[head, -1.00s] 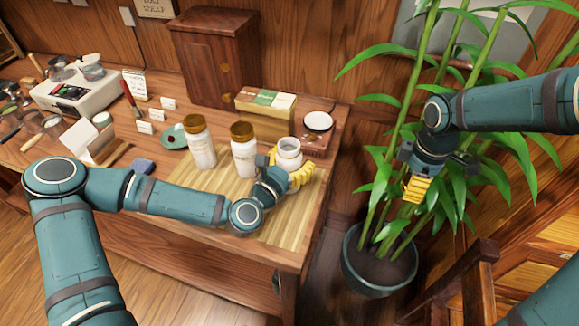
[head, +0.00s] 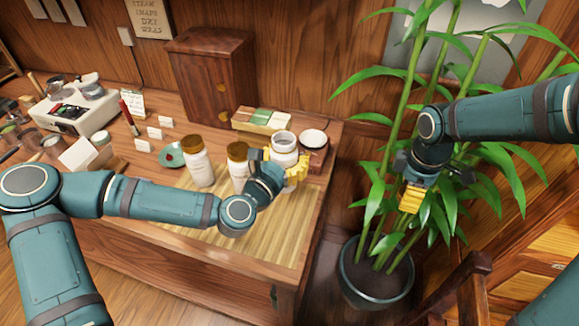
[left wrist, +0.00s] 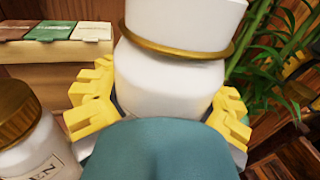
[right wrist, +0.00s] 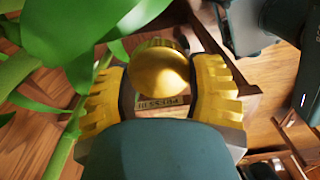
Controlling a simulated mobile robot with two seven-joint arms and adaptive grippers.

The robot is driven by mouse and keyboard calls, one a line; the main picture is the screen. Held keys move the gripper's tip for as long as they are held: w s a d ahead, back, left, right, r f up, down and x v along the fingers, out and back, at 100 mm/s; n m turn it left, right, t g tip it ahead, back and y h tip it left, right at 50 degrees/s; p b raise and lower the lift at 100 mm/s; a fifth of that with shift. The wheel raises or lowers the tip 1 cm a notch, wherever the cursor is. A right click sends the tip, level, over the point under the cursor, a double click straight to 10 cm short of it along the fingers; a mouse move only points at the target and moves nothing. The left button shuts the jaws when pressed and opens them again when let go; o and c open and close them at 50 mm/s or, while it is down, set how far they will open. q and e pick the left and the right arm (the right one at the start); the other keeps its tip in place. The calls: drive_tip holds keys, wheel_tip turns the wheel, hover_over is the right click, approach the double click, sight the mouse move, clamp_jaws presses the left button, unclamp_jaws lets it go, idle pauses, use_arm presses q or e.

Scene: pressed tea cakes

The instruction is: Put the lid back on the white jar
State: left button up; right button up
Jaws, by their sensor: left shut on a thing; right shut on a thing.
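The open white jar (head: 284,159) is held by my left gripper (head: 281,168), whose yellow fingers close around its sides. It stands upright above the right part of the bamboo mat. The left wrist view shows its white body (left wrist: 170,78) with a gold band and a white neck above. My right gripper (head: 411,198) is in front of the plant, off to the right of the table. In the right wrist view a round gold lid (right wrist: 161,68) sits between its fingers; it cannot be made out in the head view.
Two white bottles with brown-gold lids, one left (head: 200,170) and one right (head: 236,174), stand left of the jar on the mat (head: 262,240). Behind are a tea box (head: 262,121) and a wooden cabinet (head: 208,80). A potted plant (head: 376,285) fills the right side.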

use_arm(q)
wheel_tip(320, 180, up, 10)
drive_tip(key=shift+r+p, duration=0.2)
drive_tip(key=shift+p, duration=1)
use_arm(e)
wheel_tip(320, 180, up, 3)
use_arm(q)
drive_tip(key=o, duration=0.5)
drive_tip(key=c, duration=0.5)
